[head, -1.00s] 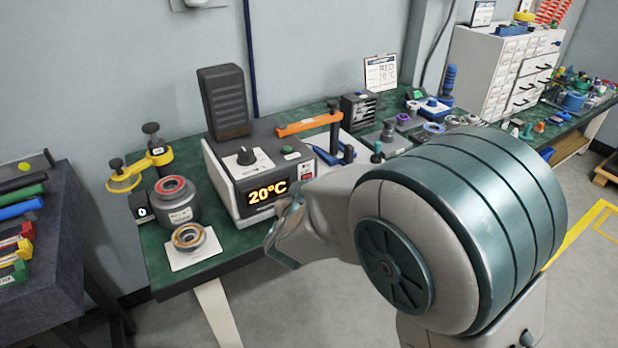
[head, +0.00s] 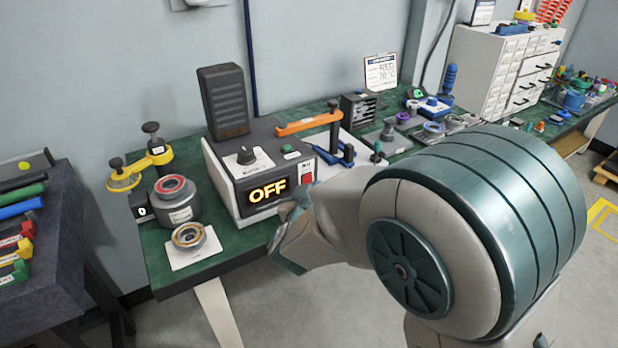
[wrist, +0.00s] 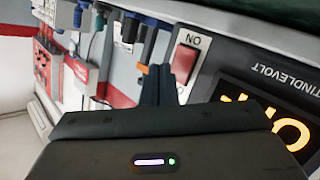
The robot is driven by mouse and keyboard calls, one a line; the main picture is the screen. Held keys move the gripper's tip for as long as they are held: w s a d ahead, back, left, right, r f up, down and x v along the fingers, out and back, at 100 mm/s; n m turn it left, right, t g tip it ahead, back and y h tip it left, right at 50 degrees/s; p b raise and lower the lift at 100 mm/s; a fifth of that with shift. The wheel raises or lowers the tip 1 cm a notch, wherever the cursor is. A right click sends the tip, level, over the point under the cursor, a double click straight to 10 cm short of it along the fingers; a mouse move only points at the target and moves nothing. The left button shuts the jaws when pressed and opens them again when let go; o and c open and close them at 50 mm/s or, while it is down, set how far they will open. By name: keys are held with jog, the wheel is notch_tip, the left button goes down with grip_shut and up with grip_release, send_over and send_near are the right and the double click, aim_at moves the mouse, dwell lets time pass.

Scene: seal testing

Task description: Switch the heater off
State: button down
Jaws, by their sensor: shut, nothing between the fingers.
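The red rocker switch (head: 308,172) is on the front, right of the display. In the wrist view the switch (wrist: 185,62) shows beside an ON label, with part of the glowing display (wrist: 268,118). My gripper (wrist: 157,85) is shut and empty, its dark fingertips close beside the switch. I cannot tell whether they touch it. In the head view my arm hides most of the gripper.
A black finned block (head: 224,100) stands behind the dial. An orange-handled press (head: 308,124) stands behind the switch. A grey pot (head: 177,200) and a metal ring on a white card (head: 190,247) are left of the heater. The floor in front of the bench is clear.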

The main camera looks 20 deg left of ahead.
jog(key=shift+s+d+f, duration=0.15)
jog(key=shift+s+d, duration=0.65)
jog(key=shift+d, duration=0.15)
jog(key=shift+s+d+f, duration=0.15)
jog(key=shift+s+d, duration=0.65)
jog(key=shift+d, duration=0.15)
jog(key=d+r+m+g+y+p, duration=0.2)
jog(key=d+r+g+p, duration=0.4)
jog(key=d+r, duration=0.3)
jog(key=s+d+r+m+g+h+p, duration=0.2)
jog(key=s+d+g+p, duration=0.1)
jog(key=s+d, duration=0.5)
jog(key=s+d+r+m+g+h+p, duration=0.2)
jog(key=s+d+g+p, duration=0.1)
jog(key=s+d, duration=0.5)
jog(key=d, duration=0.3)
jog(key=shift+s+d+r+g+p, duration=0.2)
jog(key=shift+s+d+g+p, duration=0.1)
jog(key=shift+s+p, duration=0.05)
